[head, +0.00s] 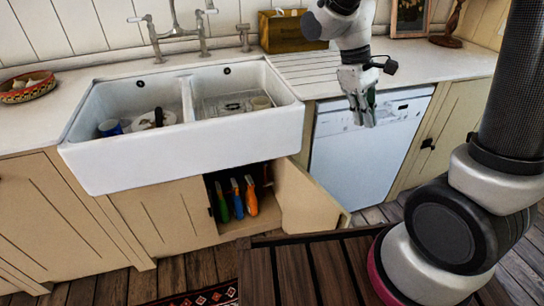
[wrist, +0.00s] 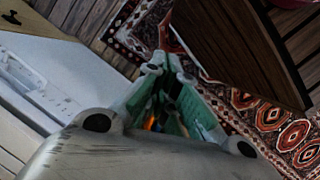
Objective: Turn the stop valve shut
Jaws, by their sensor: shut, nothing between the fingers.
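No stop valve can be made out for certain in either view. The cupboard (head: 232,229) under the sink stands open, its door (head: 309,200) swung out to the right. The back of the cupboard is dark and partly hidden by the sink and the door. My gripper (head: 366,113) is shut and empty, pointing down in front of the dishwasher, apart from the cupboard. In the wrist view its green-padded fingers (wrist: 166,112) show.
The white double sink (head: 205,151) juts out above the cupboard. The dishwasher (head: 355,162) is right of the open door. A dark slatted wooden surface (head: 300,272) is in front, with a patterned rug (wrist: 275,125) beside it. A wooden box (head: 285,33) stands on the worktop.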

